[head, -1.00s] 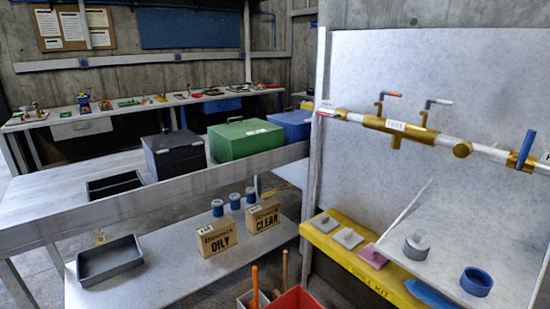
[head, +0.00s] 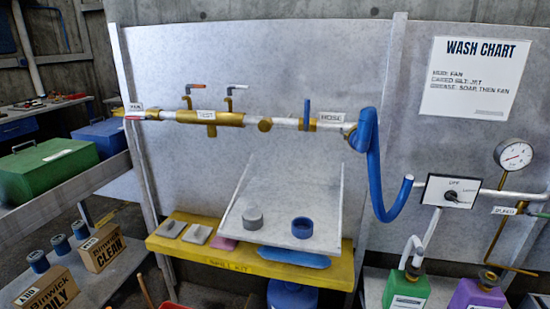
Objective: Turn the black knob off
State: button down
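The black knob (head: 451,196) sits on a white plate with a dark border (head: 432,187) at the right of the head view. The plate reads "OFF" above the knob and has smaller lettering to its right that I cannot read well. The knob is small here, and I cannot tell for sure which mark it points to. My gripper is not in view.
A pressure gauge (head: 513,155) and a blue hose (head: 374,170) flank the plate. Green (head: 408,290) and purple (head: 478,294) jugs stand below it. A yellow spill kit shelf (head: 258,263) with a tilted tray (head: 272,233) juts out at the middle.

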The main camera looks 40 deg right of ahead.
aim_at(450, 196)
jog(key=z, duration=1.9)
